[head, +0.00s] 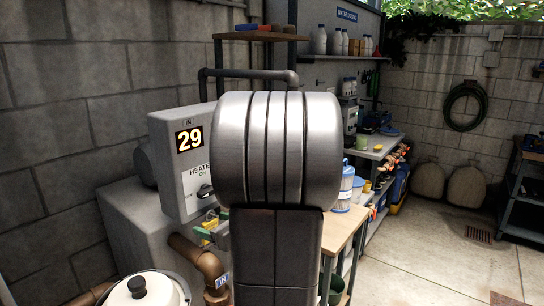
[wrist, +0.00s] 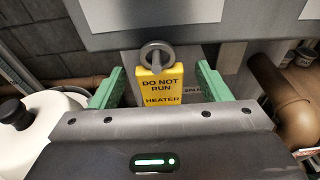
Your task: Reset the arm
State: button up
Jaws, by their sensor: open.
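My gripper (wrist: 160,70) is open, with its green fingers apart on either side of a yellow tag (wrist: 162,88). The tag reads "DO NOT RUN HEATER" and hangs upright below a grey ring (wrist: 157,55), under the heater's grey box. A gap shows between the tag and each finger. In the head view, my grey arm fills the middle and hides much of the gripper. A bit of a green finger (head: 222,238) and the yellow tag (head: 210,221) show at its left edge, below the heater box (head: 178,165), whose display reads 29.
A brown pipe (head: 196,259) and a white lidded vessel (head: 146,290) stand close to the gripper at lower left. A wooden-topped table (head: 343,232) stands right behind my arm. Shelves with bottles line the back. The concrete floor (head: 440,262) at right is mostly clear.

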jog(key=shift+w+a, duration=0.2)
jog(key=shift+a, duration=0.1)
jog(key=shift+s+d+r, duration=0.15)
jog(key=shift+d+r, duration=0.05)
jog(key=shift+d, duration=0.05)
jog(key=shift+f, duration=0.1)
